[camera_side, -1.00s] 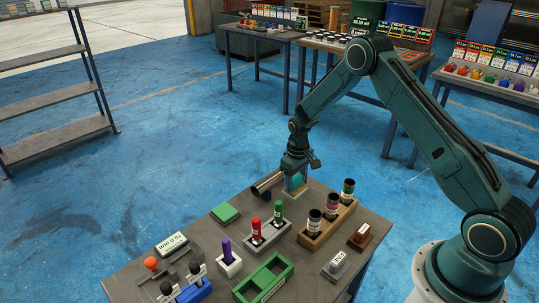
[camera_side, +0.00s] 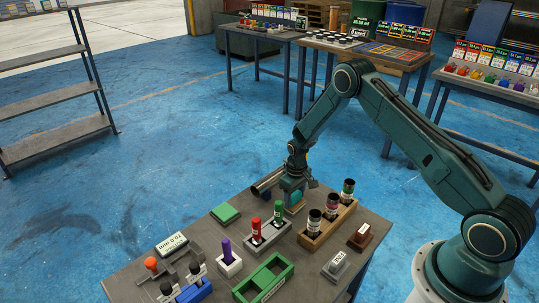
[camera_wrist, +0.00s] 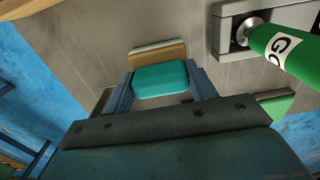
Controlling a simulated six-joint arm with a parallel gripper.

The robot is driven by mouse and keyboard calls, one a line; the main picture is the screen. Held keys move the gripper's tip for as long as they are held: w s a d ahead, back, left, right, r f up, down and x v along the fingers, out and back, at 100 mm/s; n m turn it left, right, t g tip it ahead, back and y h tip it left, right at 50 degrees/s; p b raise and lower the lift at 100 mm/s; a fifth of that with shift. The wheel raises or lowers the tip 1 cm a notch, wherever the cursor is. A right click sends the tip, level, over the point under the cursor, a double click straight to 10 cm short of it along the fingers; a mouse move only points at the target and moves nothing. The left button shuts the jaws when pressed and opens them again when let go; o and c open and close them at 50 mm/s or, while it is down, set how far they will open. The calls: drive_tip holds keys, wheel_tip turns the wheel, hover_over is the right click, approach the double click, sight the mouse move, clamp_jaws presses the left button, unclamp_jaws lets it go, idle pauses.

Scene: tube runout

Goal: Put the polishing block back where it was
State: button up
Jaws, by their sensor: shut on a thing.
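The polishing block, teal with a tan layer on one side, is between the fingers of my gripper (camera_wrist: 161,84) in the wrist view, where its teal face (camera_wrist: 160,77) shows. In the side view my gripper (camera_side: 293,200) is low over the far edge of the grey bench (camera_side: 190,228), pointing down. The block (camera_side: 294,209) shows only partly there, under the jaws. I cannot tell whether its underside touches the bench top. My gripper is shut on the block.
Close by stand a grey rack (camera_side: 262,246) with a red and a green handled gauge, and a wooden rack (camera_side: 312,244) with dark-capped bottles. Dark cylinders (camera_side: 266,183) lie at the far edge.

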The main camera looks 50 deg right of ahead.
sight(295, 194)
drive_tip(key=shift+f, duration=0.2)
drive_tip(key=o, duration=1.1)
drive_tip(key=shift+r, duration=0.15)
wheel_tip(295, 194, up, 12)
drive_tip(key=shift+r, duration=0.1)
idle(0.7)
